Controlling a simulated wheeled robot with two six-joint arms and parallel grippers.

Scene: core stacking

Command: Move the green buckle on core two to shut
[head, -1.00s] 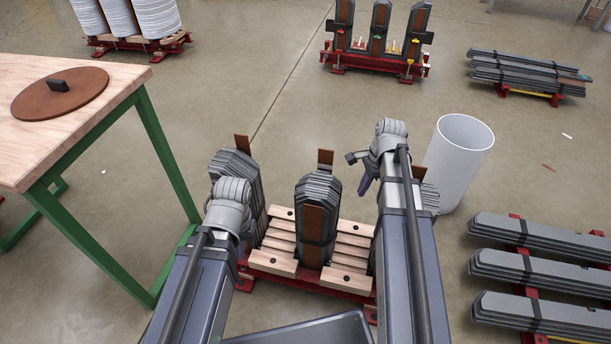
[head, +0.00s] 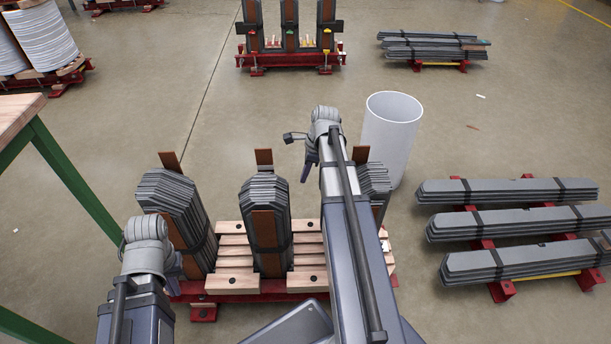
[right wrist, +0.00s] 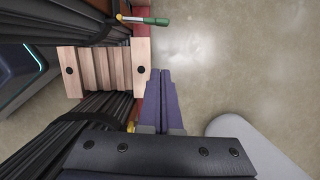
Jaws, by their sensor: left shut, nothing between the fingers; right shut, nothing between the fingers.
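A green-handled buckle (right wrist: 155,21) with a yellow part and pale shank sticks out from the side of a dark core (right wrist: 100,20) at the top of the right wrist view. Its lever points right. In the head view three strapped cores stand on a near red base; the middle one (head: 263,225) is plainest. I cannot tell which is core two. My right gripper (right wrist: 160,72) is shut and empty, below the buckle and apart from it, beside the wooden slats; it shows in the head view (head: 311,160). My left gripper (head: 150,245) is shut by the left core (head: 180,210), its fingers mostly hidden.
A white bin (head: 390,138) stands just right of the right core. Steel stacks (head: 520,225) lie at the right. Another red base with cores (head: 290,60) stands far back. A table (head: 18,115) is at the left. Floor between is open.

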